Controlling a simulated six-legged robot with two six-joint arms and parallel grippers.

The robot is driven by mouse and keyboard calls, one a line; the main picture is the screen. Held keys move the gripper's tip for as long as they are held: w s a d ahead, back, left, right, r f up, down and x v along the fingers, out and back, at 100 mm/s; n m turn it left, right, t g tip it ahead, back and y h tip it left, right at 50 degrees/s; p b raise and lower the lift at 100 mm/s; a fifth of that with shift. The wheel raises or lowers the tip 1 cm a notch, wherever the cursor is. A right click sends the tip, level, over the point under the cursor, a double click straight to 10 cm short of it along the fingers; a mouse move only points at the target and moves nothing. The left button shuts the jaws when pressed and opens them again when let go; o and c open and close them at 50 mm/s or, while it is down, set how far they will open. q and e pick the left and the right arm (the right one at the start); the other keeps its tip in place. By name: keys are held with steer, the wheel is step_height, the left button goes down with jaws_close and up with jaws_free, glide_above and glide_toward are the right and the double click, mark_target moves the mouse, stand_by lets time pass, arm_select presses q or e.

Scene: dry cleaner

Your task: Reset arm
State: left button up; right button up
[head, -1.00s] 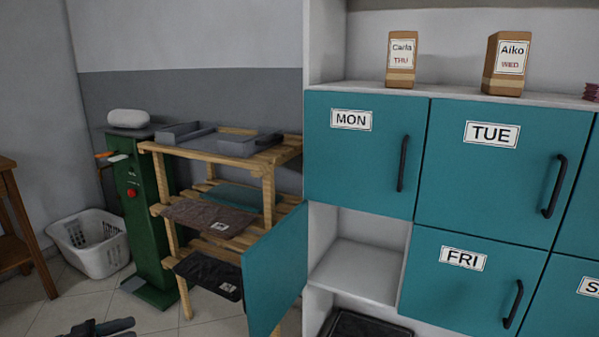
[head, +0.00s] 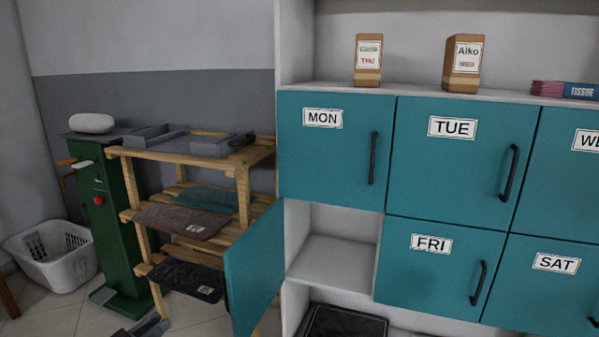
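My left gripper (head: 142,328) shows only as a dark tip at the bottom edge of the head view, left of the open teal door (head: 258,268). Most of it is cut off by the frame, so I cannot tell whether it is open or shut. No object shows in the visible part. My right gripper is not in view.
Teal lockers marked MON (head: 322,160), TUE (head: 455,170), FRI (head: 425,275) and SAT (head: 535,290) are shut. An open compartment (head: 335,262) lies below MON. A wooden rack (head: 243,195), green machine (head: 118,215) and white basket (head: 60,268) stand left.

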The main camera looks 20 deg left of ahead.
arm_select(q)
steer(key=w+d+f+n+g+y, duration=0.1)
steer(key=w+d+f+n+y, duration=0.15)
steer(key=d+f, duration=0.35)
steer(key=w+d+f+n+g+y, duration=0.1)
steer(key=w+d+f+n+g, duration=0.2)
steer(key=d, duration=0.4)
steer(key=s+d+f+g, duration=0.4)
steer(key=s+d+f, duration=0.25)
steer(key=d, duration=0.25)
steer(key=s+d+f+g, duration=0.3)
steer(key=s+d+f, duration=0.2)
steer(key=s+d, duration=0.35)
steer(key=s+d+f+m+g, duration=0.1)
steer(key=s+d+g, duration=0.25)
steer(key=s, duration=0.45)
steer(key=s+d+g, duration=0.3)
steer(key=s+d, duration=0.1)
steer(key=s, duration=0.3)
step_height(320, 180, up, 20)
steer(key=s+p, duration=0.1)
steer(key=p, duration=1.9)
steer(key=shift+s+d, duration=0.15)
steer(key=shift+d, duration=0.1)
steer(key=shift+f+h, duration=0.15)
steer(key=shift+h, duration=0.1)
steer(key=shift+a, duration=0.1)
